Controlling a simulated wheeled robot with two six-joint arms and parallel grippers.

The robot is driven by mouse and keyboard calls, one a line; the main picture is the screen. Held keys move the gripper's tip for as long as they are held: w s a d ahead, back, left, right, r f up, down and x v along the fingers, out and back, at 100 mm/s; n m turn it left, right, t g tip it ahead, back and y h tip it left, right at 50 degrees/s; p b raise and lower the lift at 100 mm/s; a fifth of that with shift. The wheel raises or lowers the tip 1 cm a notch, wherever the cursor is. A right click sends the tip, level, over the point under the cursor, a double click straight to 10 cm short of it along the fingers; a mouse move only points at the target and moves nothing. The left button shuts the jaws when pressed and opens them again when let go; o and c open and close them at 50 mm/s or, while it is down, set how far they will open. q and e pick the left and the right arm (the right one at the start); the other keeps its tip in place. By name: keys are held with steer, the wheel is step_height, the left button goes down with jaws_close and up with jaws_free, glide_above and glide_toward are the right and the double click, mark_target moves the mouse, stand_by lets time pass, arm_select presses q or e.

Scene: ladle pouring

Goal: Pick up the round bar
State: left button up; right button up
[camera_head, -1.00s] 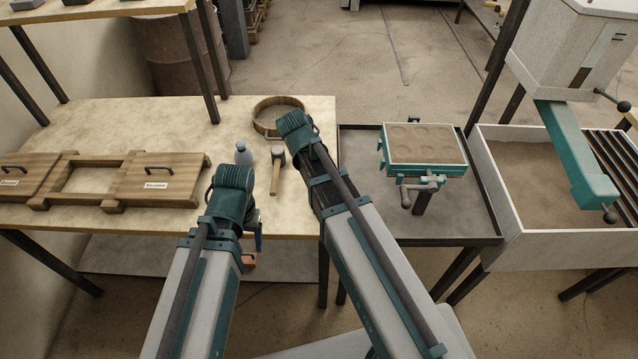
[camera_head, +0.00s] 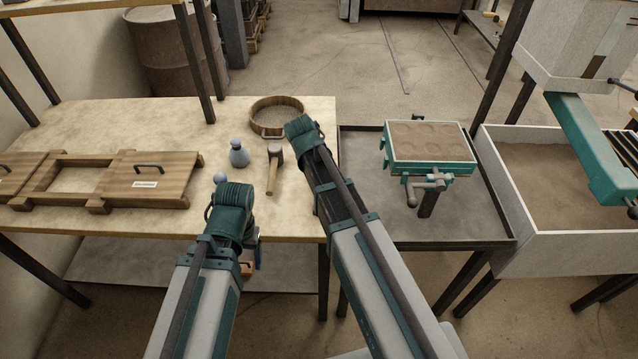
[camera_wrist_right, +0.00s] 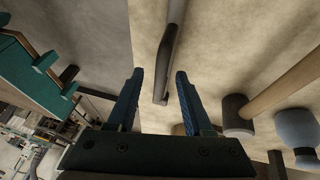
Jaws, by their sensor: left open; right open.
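In the right wrist view a grey round bar (camera_wrist_right: 176,14) lies on the pale tabletop, running down from the top edge, with a darker part or shadow along its lower end. My right gripper (camera_wrist_right: 159,103) is open and empty. Its two blue fingers stand on either side of the bar's near end in the picture, and contact cannot be seen. In the head view the bar and the right fingers are hidden by my right arm. My left gripper (camera_head: 257,257) is mostly hidden below its wrist, at the table's front edge; nothing shows held in it.
A wooden frame (camera_head: 148,190) lies left. A sand-filled teal mould box (camera_head: 430,143) and a sand bin (camera_head: 510,215) are right.

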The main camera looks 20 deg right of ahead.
steer(key=shift+f, duration=0.15)
jaws_close()
stand_by(1.4)
